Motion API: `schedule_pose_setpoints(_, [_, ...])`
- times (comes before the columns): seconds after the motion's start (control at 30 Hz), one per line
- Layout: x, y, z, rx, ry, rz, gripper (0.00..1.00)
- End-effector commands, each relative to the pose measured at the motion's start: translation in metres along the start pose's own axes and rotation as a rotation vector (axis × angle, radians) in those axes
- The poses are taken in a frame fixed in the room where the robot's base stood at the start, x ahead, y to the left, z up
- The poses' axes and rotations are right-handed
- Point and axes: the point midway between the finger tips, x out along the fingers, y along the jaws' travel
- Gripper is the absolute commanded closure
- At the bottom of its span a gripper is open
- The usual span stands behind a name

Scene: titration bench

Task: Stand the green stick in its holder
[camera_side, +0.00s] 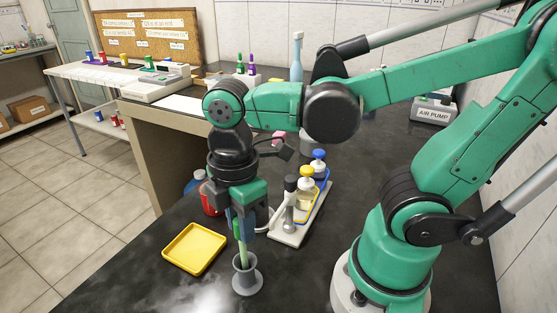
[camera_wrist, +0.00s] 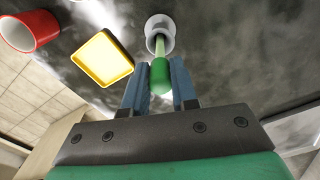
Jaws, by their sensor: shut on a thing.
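The green stick (camera_side: 242,250) is upright with a slight tilt in the side view. In the wrist view its dark green rounded end (camera_wrist: 160,78) is toward me and its paler shaft runs to the holder. The grey round holder (camera_side: 246,279) stands on the black bench; it also shows in the wrist view (camera_wrist: 160,25). The stick's lower end is at the holder's mouth and looks inside it; how deep is hidden. My gripper (camera_side: 240,222) is above the holder, shut on the stick near its upper end, with a blue finger on each side.
A yellow tray (camera_side: 195,248) lies left of the holder, and a red cup (camera_side: 211,199) stands behind it. A white rack with capped bottles (camera_side: 307,185) stands close at right. The bench in front of the holder is clear.

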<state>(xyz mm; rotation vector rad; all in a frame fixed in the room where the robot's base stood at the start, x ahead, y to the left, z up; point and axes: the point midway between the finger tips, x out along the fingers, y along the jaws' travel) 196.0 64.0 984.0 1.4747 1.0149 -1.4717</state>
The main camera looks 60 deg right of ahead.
Motion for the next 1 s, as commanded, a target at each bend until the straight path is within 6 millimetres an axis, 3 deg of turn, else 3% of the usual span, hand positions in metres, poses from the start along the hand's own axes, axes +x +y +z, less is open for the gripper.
schedule_pose_setpoints(1.0, [0.020, 0.000, 0.000, 0.000, 0.000, 0.000, 1.00])
